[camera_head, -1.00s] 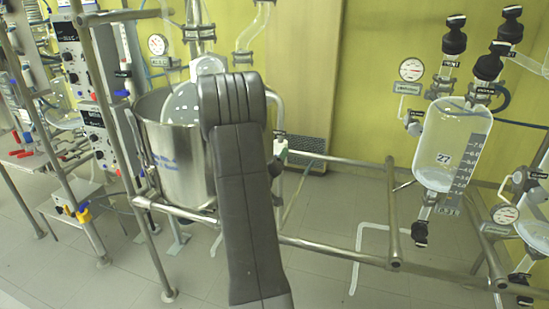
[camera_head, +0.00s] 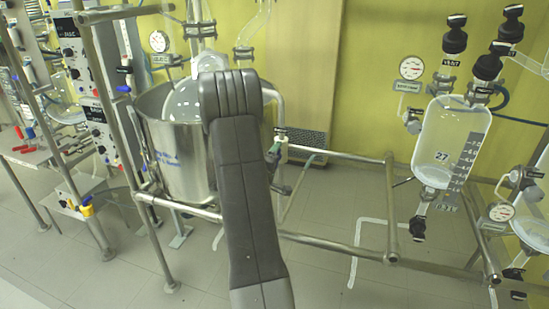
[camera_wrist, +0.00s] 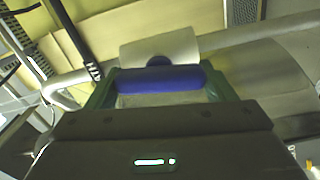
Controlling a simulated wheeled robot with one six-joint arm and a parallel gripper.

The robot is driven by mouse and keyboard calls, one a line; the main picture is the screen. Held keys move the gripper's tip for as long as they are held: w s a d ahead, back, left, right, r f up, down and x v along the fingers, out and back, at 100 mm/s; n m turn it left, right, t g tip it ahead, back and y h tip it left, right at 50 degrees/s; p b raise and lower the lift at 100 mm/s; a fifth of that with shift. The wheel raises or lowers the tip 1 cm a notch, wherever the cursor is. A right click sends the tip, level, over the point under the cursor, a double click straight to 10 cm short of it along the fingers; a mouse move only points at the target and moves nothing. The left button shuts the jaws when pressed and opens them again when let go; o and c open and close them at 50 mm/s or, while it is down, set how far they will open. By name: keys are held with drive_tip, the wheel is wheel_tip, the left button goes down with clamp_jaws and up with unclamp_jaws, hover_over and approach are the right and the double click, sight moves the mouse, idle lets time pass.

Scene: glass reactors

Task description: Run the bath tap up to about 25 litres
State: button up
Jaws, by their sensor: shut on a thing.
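The steel bath (camera_head: 180,165) stands left of centre in the head view, with a round glass flask (camera_head: 186,100) inside it. My arm covers the bath's right side, and the water level cannot be read. In the wrist view my gripper (camera_wrist: 160,84) has its green fingers at either end of a blue bar-shaped handle (camera_wrist: 157,79), and is shut on it. The handle lies crosswise in front of a pale metal body. In the head view the handle is hidden and the fingers cannot be made out, behind or beside my arm.
A steel pipe frame (camera_head: 330,246) runs low across the front. A glass vessel marked 27 (camera_head: 450,145) with black-knobbed valves hangs at right. A gauge (camera_head: 411,68) is on its left. Control boxes (camera_head: 75,50) stand at left. Tiled floor shows below.

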idle(0.4)
drive_tip(key=o, duration=1)
drive_tip(key=b+v, duration=0.2)
drive_tip(key=v, duration=1.2)
drive_tip(key=shift+b, duration=0.3)
